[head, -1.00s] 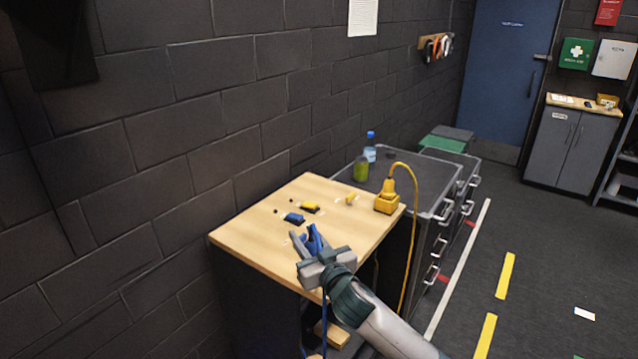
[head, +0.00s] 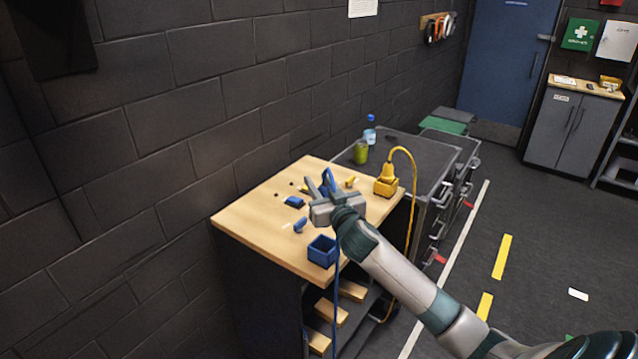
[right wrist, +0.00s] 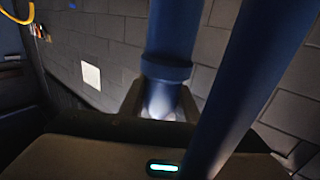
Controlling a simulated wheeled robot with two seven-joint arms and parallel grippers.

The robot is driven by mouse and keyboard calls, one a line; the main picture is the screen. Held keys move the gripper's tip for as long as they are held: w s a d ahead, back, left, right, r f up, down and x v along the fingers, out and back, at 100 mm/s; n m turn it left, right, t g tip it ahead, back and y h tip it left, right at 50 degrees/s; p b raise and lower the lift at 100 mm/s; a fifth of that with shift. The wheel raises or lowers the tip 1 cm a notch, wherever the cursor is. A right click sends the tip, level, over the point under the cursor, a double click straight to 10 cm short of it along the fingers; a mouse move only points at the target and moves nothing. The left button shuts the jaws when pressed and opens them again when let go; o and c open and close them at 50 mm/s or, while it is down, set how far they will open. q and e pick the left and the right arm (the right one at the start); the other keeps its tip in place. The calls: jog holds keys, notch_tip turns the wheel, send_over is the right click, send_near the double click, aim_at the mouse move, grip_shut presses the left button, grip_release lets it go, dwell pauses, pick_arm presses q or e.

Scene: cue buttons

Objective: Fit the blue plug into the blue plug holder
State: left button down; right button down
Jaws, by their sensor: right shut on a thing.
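My right gripper (head: 319,188) is shut on the blue plug (head: 327,181), above the middle of the wooden table top. In the right wrist view the plug (right wrist: 172,50) stands between the fingers, and a thick blue cable (right wrist: 243,85) crosses in front. In the head view the cable hangs past the table's front edge. The blue plug holder (head: 321,252), an open square box, sits at the table's front edge, below and apart from the plug. It looks empty. My left gripper is not in view.
A yellow plug stands in a yellow holder (head: 386,187) at the table's right corner. A blue button (head: 294,202), a small blue piece (head: 300,225) and a small yellow piece (head: 351,181) lie on the table (head: 255,222). A dark cart (head: 400,152) with a can and bottle stands behind.

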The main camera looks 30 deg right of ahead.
jog(key=shift+f+b, duration=4.45)
jog(key=shift+f, duration=1.25)
jog(key=shift+f+b, duration=0.45)
jog(key=shift+f, duration=0.25)
jog(key=c, duration=1.3)
grip_release()
jog(key=shift+o, duration=0.2)
jog(key=shift+s, duration=0.1)
jog(key=s+a+b, duration=0.3)
jog(key=s+b, duration=0.1)
jog(key=s, duration=1.3)
jog(key=shift+a+b, duration=0.2)
jog(key=shift+b, duration=0.15)
